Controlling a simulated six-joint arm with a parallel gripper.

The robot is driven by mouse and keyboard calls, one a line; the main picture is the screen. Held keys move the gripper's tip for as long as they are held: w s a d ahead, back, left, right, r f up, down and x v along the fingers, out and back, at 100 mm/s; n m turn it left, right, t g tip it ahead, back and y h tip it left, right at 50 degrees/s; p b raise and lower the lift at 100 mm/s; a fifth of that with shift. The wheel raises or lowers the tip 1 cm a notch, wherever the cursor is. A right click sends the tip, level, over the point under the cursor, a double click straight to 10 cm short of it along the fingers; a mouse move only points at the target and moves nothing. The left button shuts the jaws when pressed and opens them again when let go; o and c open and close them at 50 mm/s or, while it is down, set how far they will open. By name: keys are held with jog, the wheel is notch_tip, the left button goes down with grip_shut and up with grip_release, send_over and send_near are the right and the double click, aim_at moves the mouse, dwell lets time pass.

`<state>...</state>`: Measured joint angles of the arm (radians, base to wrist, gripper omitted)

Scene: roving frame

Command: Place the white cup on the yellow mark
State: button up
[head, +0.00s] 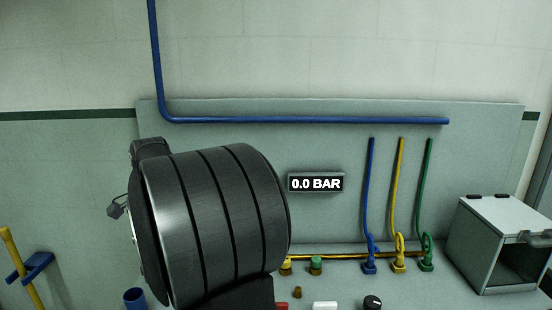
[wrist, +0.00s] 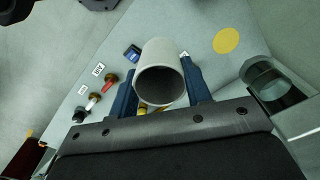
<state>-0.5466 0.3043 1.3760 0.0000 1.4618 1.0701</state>
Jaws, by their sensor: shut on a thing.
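The white cup (wrist: 158,58) is between the two blue fingers of my gripper (wrist: 159,72) in the wrist view, and the gripper is shut on it. The cup's open mouth faces the wrist camera. The yellow mark (wrist: 226,40) is a flat round spot on the pale surface, to the upper right of the cup in the wrist view. The cup does not cover the mark in this view. I cannot tell how high the cup is above the surface. In the head view my arm blocks the middle, and neither cup, mark nor gripper fingers show.
A clear round vessel (wrist: 268,80) stands right of my gripper, near the mark. In the head view, an open-fronted box (head: 495,215) stands right, and hoses (head: 400,205) run down the back panel.

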jog(key=m, duration=0.2)
jog(key=f+m, duration=0.1)
jog(key=m, duration=0.1)
jog(key=f+m, duration=0.1)
jog(key=m, duration=0.2)
jog(key=shift+s+d+f, duration=0.15)
jog(key=shift+s+f, duration=0.05)
jog(key=shift+f, duration=0.05)
jog(key=shift+m, duration=0.4)
jog(key=f, duration=1.6)
jog(key=shift+w+a+f, duration=0.25)
jog(key=shift+f, duration=0.15)
jog(key=d+r, duration=0.4)
jog(key=r, duration=0.2)
jog(key=shift+d, duration=0.35)
